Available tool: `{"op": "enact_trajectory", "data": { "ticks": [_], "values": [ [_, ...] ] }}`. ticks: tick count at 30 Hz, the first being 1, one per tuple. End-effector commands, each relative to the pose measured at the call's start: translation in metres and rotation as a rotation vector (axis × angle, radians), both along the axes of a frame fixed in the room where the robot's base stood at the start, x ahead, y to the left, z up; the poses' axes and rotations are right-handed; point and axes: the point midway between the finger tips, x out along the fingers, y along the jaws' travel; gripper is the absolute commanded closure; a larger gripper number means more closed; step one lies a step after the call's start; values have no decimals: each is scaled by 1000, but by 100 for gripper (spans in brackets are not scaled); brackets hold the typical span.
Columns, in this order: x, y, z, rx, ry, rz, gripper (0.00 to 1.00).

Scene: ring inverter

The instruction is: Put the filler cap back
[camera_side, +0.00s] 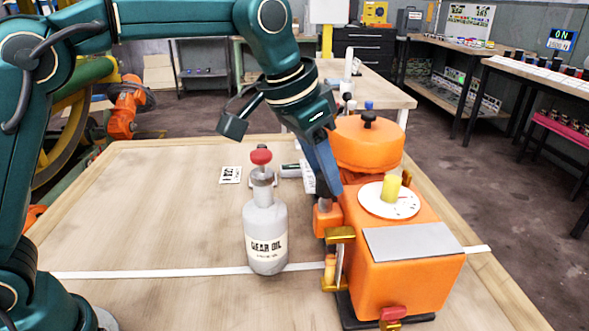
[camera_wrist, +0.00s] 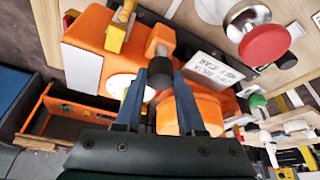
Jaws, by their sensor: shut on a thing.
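The orange machine (camera_side: 405,270) stands on the table at right, with an orange filler neck (camera_side: 326,217) on its left side. My gripper (camera_side: 332,192) points down just above this neck. In the wrist view, the blue fingers of my gripper (camera_wrist: 159,80) are shut on a dark, round cap (camera_wrist: 160,73). The cap lines up with the end of the neck (camera_wrist: 160,40); I cannot tell whether it touches or is seated.
The machine carries a round orange housing (camera_side: 366,145), a white dial with a yellow knob (camera_side: 391,188) and brass fittings (camera_side: 339,235). The table's left part is clear.

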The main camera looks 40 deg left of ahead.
Motion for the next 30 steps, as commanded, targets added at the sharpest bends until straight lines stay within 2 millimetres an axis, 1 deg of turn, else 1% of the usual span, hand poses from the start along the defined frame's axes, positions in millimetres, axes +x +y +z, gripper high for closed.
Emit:
{"op": "enact_trajectory", "data": {
  "ticks": [3, 11, 24, 27, 28, 29, 30],
  "values": [
    [0, 0, -6, 0, 0, 0, 100],
    [0, 0, -6, 0, -1, 0, 100],
    [0, 0, -18, 0, -1, 0, 100],
    [0, 0, -18, -1, -2, 0, 100],
    [0, 0, -18, 0, -1, 0, 50],
    [0, 0, -18, 0, -1, 0, 39],
    [0, 0, -18, 0, -1, 0, 32]
  ]
}}
